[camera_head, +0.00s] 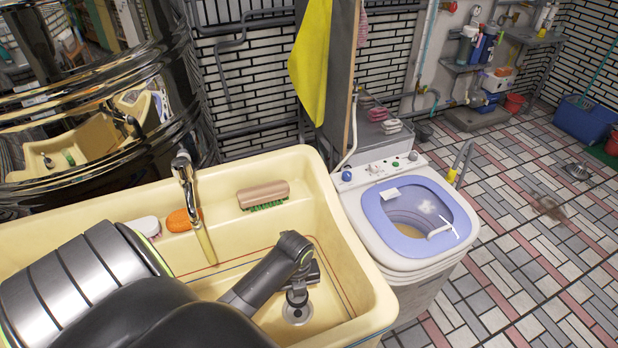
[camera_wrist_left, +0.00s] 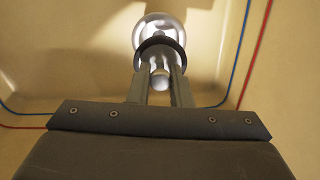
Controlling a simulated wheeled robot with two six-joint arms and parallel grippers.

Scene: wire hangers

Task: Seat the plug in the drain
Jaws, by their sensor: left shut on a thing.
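The drain (camera_head: 297,314) is a round shiny metal fitting in the floor of the cream sink (camera_head: 345,262). It also shows in the left wrist view (camera_wrist_left: 158,24), partly covered by the plug. The plug (camera_head: 297,297) is a small dark disc with a pale round knob, and it shows in the left wrist view (camera_wrist_left: 160,46) between the fingers. My left gripper (camera_head: 298,284) is shut on the plug, pointing down over the drain. The plug overlaps the near part of the drain; whether it touches the drain I cannot tell. My right gripper is not in view.
A tap (camera_head: 183,178) stands at the sink's back edge. An orange sponge (camera_head: 179,220), a white soap piece (camera_head: 147,227) and a brush (camera_head: 264,194) lie on the back ledge. A washing machine (camera_head: 402,212) stands right of the sink. Blue and red lines run around the basin.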

